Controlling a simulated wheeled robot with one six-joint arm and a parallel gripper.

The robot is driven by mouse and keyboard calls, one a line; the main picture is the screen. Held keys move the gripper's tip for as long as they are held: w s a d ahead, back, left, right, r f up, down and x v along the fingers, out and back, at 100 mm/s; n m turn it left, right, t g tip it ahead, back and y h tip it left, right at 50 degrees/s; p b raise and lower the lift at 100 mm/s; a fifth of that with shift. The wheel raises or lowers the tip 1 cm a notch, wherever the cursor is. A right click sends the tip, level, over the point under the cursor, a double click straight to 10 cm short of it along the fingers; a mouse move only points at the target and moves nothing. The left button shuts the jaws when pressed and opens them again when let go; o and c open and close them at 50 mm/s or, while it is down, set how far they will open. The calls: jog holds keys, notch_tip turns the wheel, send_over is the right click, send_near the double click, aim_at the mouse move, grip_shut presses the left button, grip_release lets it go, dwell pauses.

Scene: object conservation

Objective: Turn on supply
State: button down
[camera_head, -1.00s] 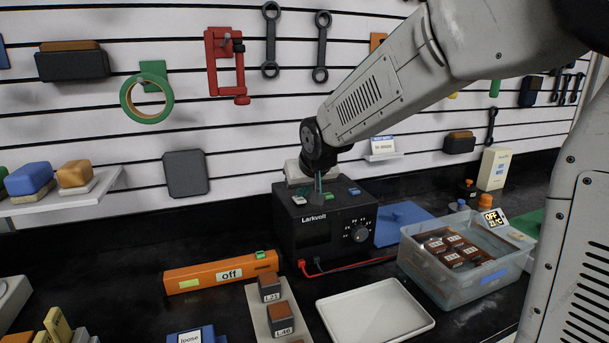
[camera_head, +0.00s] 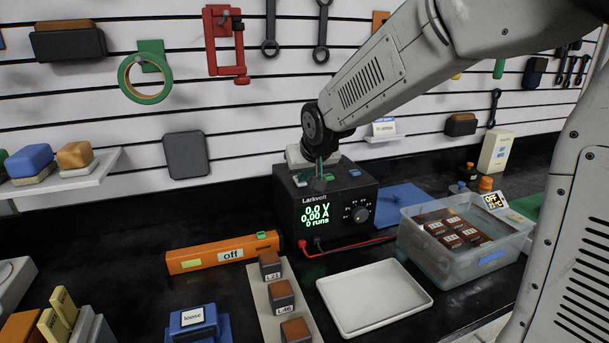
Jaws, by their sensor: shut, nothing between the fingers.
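The black Larkvolt supply (camera_head: 287,213) stands on the dark bench at the middle of the view. Its display (camera_head: 317,215) is lit green and reads 0.0 V, 0.00 A and 0 runs. A dial (camera_head: 360,214) is on its front right. Small coloured buttons sit on its top, a green one (camera_head: 328,177) among them. My gripper (camera_head: 319,176) points down at the top of the supply, its fingers shut with nothing between them. It seems to touch or hover just above the top; I cannot tell which. The arm hides part of the supply's back.
A white tray (camera_head: 333,291) lies in front. A clear tub (camera_head: 415,255) with brown blocks in liquid stands right, beside an OFF display. An orange bar (camera_head: 190,262) marked off lies left. Labelled blocks (camera_head: 280,293) and a blue "loose" holder (camera_head: 222,328) are in front.

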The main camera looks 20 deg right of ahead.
aim_at(305, 189)
jog(key=shift+r, duration=0.6)
jog(key=shift+r, duration=0.1)
jog(key=shift+r, duration=0.3)
jog(key=r, duration=0.3)
jog(key=shift+s, duration=0.2)
jog(key=s+f+v, duration=0.1)
jog(key=s+v, duration=0.1)
jog(key=v, duration=0.8)
jog(key=shift+f, duration=0.3)
jog(key=shift+w, duration=0.1)
jog(key=s+d+f+g, duration=0.1)
jog(key=s+f+g, duration=0.2)
jog(key=s, duration=1.1)
jog(key=s+d+f+g, duration=0.2)
jog(key=s+f, duration=0.5)
jog(key=s, duration=0.7)
jog(key=shift+s+f+g, duration=0.3)
jog(key=shift+g, duration=0.4)
